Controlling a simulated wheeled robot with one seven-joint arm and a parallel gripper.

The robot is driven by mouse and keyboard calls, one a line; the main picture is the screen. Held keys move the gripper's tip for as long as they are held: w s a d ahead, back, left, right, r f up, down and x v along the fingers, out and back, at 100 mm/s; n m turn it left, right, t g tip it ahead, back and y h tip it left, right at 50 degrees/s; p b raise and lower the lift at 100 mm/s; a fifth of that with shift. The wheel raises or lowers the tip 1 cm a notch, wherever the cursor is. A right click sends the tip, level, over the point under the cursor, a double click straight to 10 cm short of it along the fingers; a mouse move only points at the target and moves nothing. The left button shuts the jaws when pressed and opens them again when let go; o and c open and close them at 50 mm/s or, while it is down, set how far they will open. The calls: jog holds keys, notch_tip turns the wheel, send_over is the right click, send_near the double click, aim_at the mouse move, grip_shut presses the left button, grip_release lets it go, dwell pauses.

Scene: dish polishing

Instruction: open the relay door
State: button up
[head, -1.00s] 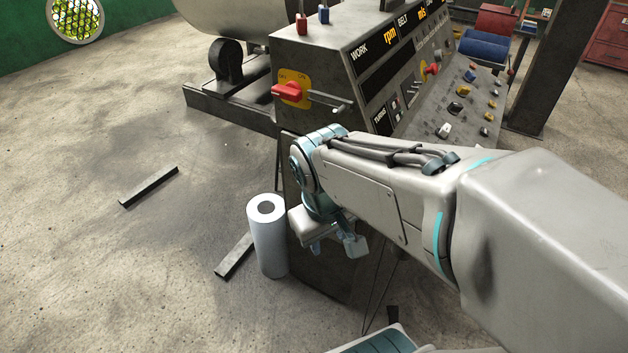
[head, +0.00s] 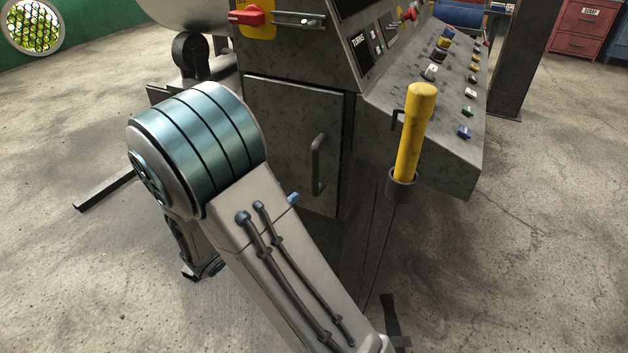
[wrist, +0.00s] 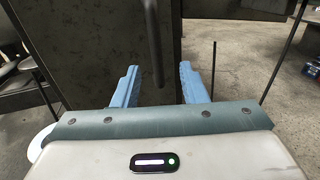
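The relay door (head: 285,140) is a dark grey metal panel on the front of the control cabinet. It looks closed. Its vertical bar handle (head: 317,165) is on the door's right side. In the wrist view the handle (wrist: 153,45) hangs ahead, roughly midway between the fingers and beyond their tips. My gripper (wrist: 160,75) is open and empty, with its two blue fingers apart and facing the door. In the head view my arm hides nearly all of the gripper; only a small blue tip shows below and left of the handle.
A yellow-handled tool (head: 416,130) stands in a holder right of the door. A red switch (head: 248,16) sits above the door. Open concrete floor lies left and right. A dark bar (head: 103,193) lies at left.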

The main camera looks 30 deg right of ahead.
aim_at(312, 169)
jog(key=shift+t, duration=0.3)
jog(key=b+x, duration=0.1)
jog(key=x, duration=0.8)
jog(key=b+x, duration=0.1)
jog(key=x, duration=0.3)
jog(key=shift+w+d+f+b, duration=0.2)
jog(key=shift+w+f+b, duration=0.1)
jog(key=shift+w, duration=0.1)
grip_shut()
